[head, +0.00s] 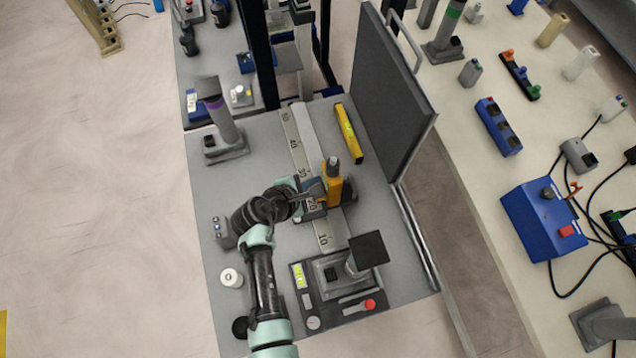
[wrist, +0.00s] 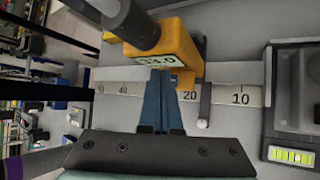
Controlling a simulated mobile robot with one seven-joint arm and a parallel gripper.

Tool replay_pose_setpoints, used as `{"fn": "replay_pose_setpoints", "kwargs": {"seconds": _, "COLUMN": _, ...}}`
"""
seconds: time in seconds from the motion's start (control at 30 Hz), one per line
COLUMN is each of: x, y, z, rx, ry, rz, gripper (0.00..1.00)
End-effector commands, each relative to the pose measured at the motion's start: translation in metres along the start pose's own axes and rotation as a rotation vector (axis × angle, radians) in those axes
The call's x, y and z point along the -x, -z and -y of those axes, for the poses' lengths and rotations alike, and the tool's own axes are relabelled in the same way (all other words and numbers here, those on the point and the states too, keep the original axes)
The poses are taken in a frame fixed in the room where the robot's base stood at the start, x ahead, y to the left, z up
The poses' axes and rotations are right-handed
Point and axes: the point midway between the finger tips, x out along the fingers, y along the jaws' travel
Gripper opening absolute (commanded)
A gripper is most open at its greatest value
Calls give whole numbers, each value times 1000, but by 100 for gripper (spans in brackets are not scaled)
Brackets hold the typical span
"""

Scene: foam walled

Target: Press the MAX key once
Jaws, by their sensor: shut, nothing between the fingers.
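A yellow instrument (head: 334,188) with a dark cylinder on top stands over a numbered ruler strip on the grey table. In the wrist view the yellow instrument (wrist: 182,45) fills the upper middle, and its pale display (wrist: 155,60) shows digits that I cannot read surely. No key labelled MAX can be made out in either view. My gripper (wrist: 161,74) is shut and empty, its blue fingers pointing at the instrument just below the display. I cannot tell whether the tips touch it. In the head view my gripper (head: 314,197) is left of the instrument, partly hidden by my arm.
The ruler strip (head: 325,236) runs along the table. A grey device with a green display (head: 299,276) and red knob (head: 370,304) stands in front. A yellow level (head: 348,131) lies behind, beside a dark upright panel (head: 385,95). A white roll (head: 231,278) is at left.

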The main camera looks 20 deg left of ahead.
Motion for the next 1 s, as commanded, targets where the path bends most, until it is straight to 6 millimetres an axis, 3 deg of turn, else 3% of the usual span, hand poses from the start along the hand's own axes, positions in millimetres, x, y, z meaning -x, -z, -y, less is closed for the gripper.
{"fn": "replay_pose_setpoints", "kwargs": {"seconds": 0.27, "x": 3, "y": -2, "z": -2, "rx": 0, "ry": 0, "rz": 0, "gripper": 0}}
{"fn": "replay_pose_setpoints", "kwargs": {"seconds": 0.73, "x": 35, "y": -26, "z": -25, "rx": -1, "ry": 0, "rz": 0, "gripper": 0}}
{"fn": "replay_pose_setpoints", "kwargs": {"seconds": 1.0, "x": 34, "y": -25, "z": -25, "rx": 0, "ry": 0, "rz": 0, "gripper": 0}}
